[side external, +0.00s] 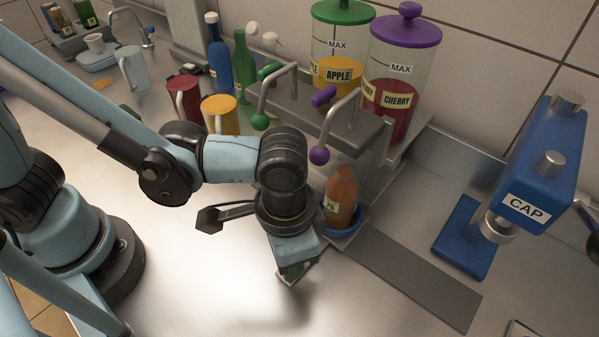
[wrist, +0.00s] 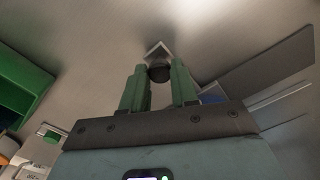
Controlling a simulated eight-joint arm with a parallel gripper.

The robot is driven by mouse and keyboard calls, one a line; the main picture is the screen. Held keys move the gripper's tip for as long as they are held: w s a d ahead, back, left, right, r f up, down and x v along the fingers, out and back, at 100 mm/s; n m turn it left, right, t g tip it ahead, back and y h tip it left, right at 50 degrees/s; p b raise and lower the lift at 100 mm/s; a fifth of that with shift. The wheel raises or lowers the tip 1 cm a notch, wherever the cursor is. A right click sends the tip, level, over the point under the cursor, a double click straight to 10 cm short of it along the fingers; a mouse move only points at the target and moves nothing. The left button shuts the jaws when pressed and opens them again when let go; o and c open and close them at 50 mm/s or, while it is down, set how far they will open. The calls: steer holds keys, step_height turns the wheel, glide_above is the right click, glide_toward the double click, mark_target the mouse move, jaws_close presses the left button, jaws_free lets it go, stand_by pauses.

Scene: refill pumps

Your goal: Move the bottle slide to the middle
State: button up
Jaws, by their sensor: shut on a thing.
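The bottle slide is a blue holder (side external: 355,226) on a dark grey track (side external: 415,278), below and near the purple-tipped spout (side external: 319,155). An orange-brown bottle (side external: 341,196) stands upright in it, its label partly hidden by my arm. My gripper (side external: 292,271) is low in front of the holder, pointing down. In the wrist view its green fingers (wrist: 158,72) are shut on a dark round knob (wrist: 157,75), which seems to be the slide's handle. A bit of blue (wrist: 212,97) shows beside the right finger. The left part of the track is hidden.
Apple (side external: 338,73) and cherry (side external: 396,100) dispensers stand behind on a metal stand. A blue cap press (side external: 537,155) is at the right end of the track. The track between holder and press is clear. Red (side external: 184,98) and yellow (side external: 220,115) mugs stand behind my arm.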

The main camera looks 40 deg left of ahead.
steer(key=shift+d, duration=4.8)
steer(key=o, duration=0.9)
steer(key=shift+o, duration=0.2)
steer(key=shift+r, duration=0.1)
step_height(320, 180, up, 12)
steer(key=a+f+t+y, duration=0.1)
steer(key=a+f+t, duration=0.1)
steer(key=a, duration=2)
steer(key=w+a+n+t+h, duration=0.1)
steer(key=w+a+n+t, duration=0.3)
steer(key=w+a, duration=0.4)
steer(key=a+n, duration=0.1)
steer(key=a, duration=0.2)
steer(key=shift+a+n+t, duration=0.25)
steer(key=shift+n+t, duration=0.15)
